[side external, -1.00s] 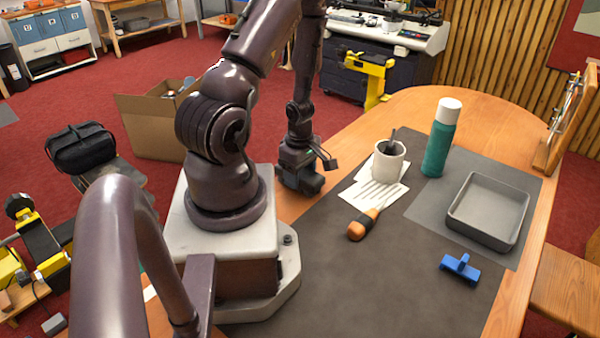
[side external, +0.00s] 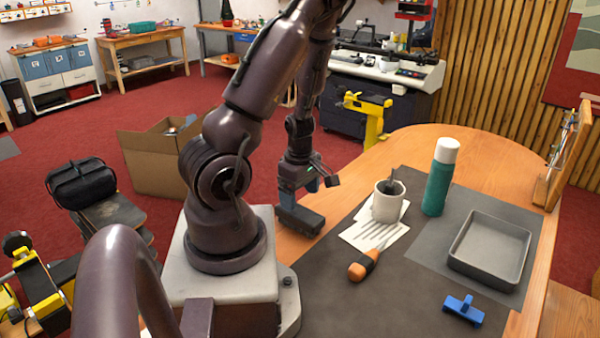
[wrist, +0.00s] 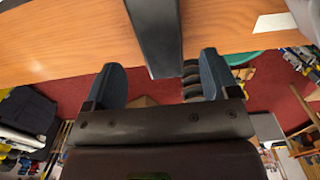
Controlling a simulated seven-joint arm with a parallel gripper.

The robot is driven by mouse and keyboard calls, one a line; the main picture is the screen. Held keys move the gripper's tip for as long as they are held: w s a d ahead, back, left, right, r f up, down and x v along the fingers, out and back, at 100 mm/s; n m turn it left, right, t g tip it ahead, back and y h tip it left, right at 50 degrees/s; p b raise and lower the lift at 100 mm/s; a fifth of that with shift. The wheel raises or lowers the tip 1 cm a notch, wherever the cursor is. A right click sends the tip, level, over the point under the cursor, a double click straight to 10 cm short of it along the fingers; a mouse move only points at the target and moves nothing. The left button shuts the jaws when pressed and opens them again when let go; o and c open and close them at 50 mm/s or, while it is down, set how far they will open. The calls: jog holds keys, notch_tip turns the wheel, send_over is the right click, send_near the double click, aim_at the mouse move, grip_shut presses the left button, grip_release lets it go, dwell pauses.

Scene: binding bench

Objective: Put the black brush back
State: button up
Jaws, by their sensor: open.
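A white mug (side external: 387,203) stands on white sheets on the bench, with a dark slim item (side external: 392,180) upright inside it. I cannot tell if this is the black brush. A dark blue-grey block (side external: 299,220) lies on the wood near the bench's left edge. My gripper (side external: 298,192) is just above it. In the wrist view my gripper (wrist: 160,72) is open, its two blue-grey fingers apart, with a dark grey bar (wrist: 155,35) showing between them. I cannot tell how far below the fingers it lies.
An orange-and-black handled tool (side external: 363,265) lies on the dark mat (side external: 345,300). A teal bottle with white cap (side external: 439,180), a grey tray (side external: 489,250) and a blue piece (side external: 463,308) stand to the right. Bare wood surrounds the mat's far side.

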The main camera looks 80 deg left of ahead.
aim_at(300, 211)
jog(key=w+d+r+m+t+h, duration=0.1)
jog(key=w+d+r+m+t, duration=0.1)
jog(key=w+d+r+m, duration=0.45)
jog(key=w+d+r+m+t+h, duration=0.1)
jog(key=w+d+r+m, duration=0.2)
jog(key=d+r+m, duration=0.55)
jog(key=s+d+r+m+t+y, duration=0.2)
jog(key=d+r+m, duration=0.6)
jog(key=r+m, duration=0.4)
jog(key=shift+s+d+r+t, duration=0.2)
jog(key=shift+s+t, duration=0.1)
jog(key=shift+s, duration=0.6)
